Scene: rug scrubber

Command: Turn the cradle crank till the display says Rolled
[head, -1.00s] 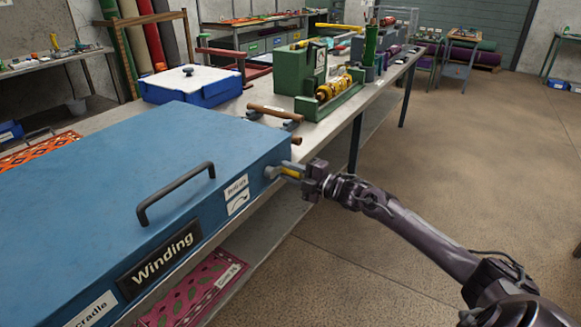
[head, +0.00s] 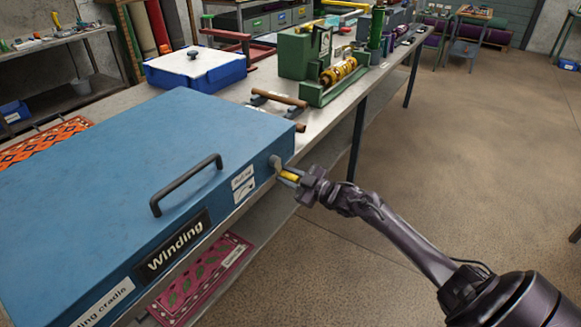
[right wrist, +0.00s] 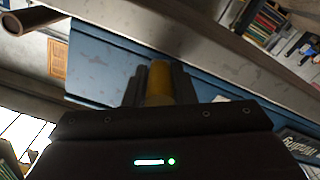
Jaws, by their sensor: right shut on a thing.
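The blue winding cradle (head: 120,160) lies on the bench with a black handle on top. A display label on its front reads "Winding" (head: 174,246). The crank sticks out at the cradle's right end, with a grey hub (head: 275,162) and a yellow grip (head: 290,177). My right gripper (head: 292,178) is shut on the yellow grip. In the right wrist view the yellow grip (right wrist: 160,82) sits between the dark fingers, in front of the blue cradle side (right wrist: 100,55). My left gripper is not in view.
Behind the cradle stand a blue box with a white lid (head: 195,65), a brown-handled tool (head: 279,98) and a green machine with a yellow roller (head: 338,72). A pink patterned rug (head: 205,280) lies on the shelf below.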

